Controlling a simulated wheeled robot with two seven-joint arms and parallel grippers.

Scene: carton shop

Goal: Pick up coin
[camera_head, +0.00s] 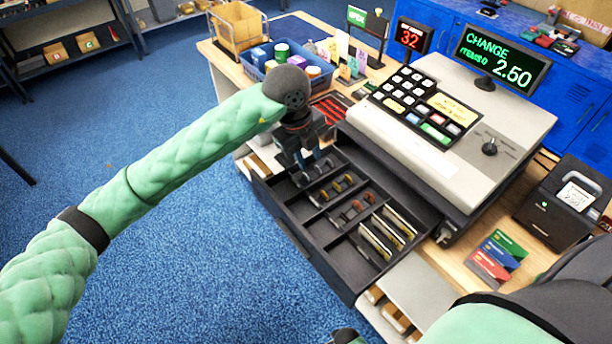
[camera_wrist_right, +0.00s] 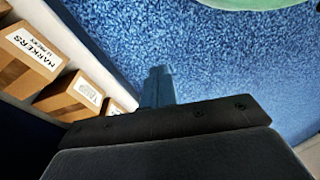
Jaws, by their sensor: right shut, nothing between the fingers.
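The cash drawer (camera_head: 349,271) of the till is pulled open. Its compartments hold silver-grey coins (camera_head: 326,166), brass-coloured coins (camera_head: 336,188) and copper-brown coins (camera_head: 351,212), standing on edge in rows. My left gripper (camera_head: 310,166) points down over the far-left compartment with the silver-grey coins. Its two blue fingers look apart, and I see no coin between them. The fingers hide part of that row. My right gripper (camera_wrist_right: 158,88) is shut and empty in the right wrist view, above the blue carpet and beside a shelf.
The till (camera_head: 450,110) stands behind the drawer; its display (camera_head: 500,58) reads CHANGE 2.50. A blue basket (camera_head: 262,68) of goods stands behind my left gripper. Marker boxes (camera_wrist_right: 30,55) sit on the shelf.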

